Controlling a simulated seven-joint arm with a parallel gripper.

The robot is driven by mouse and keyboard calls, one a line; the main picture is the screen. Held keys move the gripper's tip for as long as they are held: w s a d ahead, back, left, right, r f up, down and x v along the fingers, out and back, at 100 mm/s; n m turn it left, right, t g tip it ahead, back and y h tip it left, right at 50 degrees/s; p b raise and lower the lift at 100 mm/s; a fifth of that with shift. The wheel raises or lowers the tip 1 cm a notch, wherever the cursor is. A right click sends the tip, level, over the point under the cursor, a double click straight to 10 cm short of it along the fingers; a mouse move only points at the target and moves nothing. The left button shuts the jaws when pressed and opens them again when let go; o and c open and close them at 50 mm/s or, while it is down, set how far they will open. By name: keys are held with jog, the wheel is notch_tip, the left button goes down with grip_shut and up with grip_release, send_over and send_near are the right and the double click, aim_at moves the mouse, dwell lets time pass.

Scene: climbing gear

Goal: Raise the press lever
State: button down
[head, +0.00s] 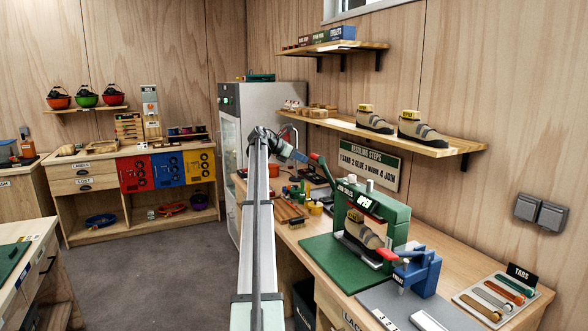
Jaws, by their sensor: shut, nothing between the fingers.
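The green join press (394,222) stands on the bench at right of centre, with an "OPEN" sign on its front. A shoe (366,229) sits inside it.
A blue clamp-like tool (417,272) stands in front of the press. A green mat (335,262) lies to its left. Small tools and jars (294,208) lie behind. A shelf with shoes (400,135) hangs above. A rack of tabs (494,298) lies at right.

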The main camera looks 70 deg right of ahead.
jog(key=shift+s+d+r, duration=0.75)
jog(key=shift+d+r, duration=0.05)
jog(key=shift+w+a+f, duration=0.15)
jog(key=shift+w+a, duration=0.15)
jog(key=shift+a, duration=0.05)
jog(key=f+v, duration=0.1)
jog(key=v, duration=1.1)
jog(key=shift+w+a, duration=0.35)
jog(key=shift+w, duration=0.05)
